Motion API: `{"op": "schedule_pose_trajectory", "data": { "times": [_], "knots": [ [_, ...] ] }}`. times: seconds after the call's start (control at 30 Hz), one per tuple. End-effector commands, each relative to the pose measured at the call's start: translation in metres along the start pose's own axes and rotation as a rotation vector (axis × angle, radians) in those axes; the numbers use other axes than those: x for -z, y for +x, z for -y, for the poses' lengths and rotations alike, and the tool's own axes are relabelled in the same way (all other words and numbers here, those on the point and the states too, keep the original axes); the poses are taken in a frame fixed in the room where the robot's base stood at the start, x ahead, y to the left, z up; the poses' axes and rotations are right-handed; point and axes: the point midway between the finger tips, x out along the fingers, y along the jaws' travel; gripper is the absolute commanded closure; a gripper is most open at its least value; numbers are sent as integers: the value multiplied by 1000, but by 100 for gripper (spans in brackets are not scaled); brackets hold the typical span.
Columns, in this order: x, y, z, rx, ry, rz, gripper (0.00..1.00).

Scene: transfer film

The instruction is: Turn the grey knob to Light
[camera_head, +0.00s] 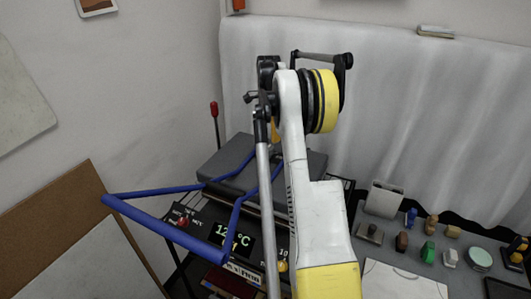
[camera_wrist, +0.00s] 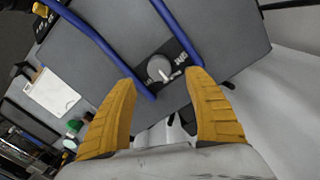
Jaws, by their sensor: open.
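The grey knob (camera_wrist: 158,68) shows in the wrist view, round with a pale pointer toward the lower right. It sits on a dark label plate (camera_wrist: 182,58) on the grey press (camera_wrist: 222,35); the lettering is too small and tilted to read surely. My gripper (camera_wrist: 162,76) has two yellow fingers spread wide, empty, with the knob between and beyond their tips. No contact is visible. In the head view the press (camera_head: 212,160) stands beyond my arm; the knob does not show there, and my arm hides most of the gripper.
The press's blue handle (camera_head: 160,190) reaches forward, and its bars (camera_wrist: 100,40) run on both sides of the knob in the wrist view. A control panel with a temperature display (camera_head: 229,238) faces front. Several small items and a white sheet (camera_head: 400,282) lie on the table at right.

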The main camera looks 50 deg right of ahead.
Motion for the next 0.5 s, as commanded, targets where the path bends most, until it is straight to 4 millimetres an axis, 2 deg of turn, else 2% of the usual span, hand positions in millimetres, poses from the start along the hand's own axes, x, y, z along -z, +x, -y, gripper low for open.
{"op": "schedule_pose_trajectory", "data": {
  "times": [0.03,0.2,0.33,0.5],
  "knots": [
    [0,13,0,0,0,0,39],
    [0,46,0,0,-1,0,39],
    [0,64,0,0,-1,0,39],
    [0,76,0,0,-2,0,39]
  ]
}}
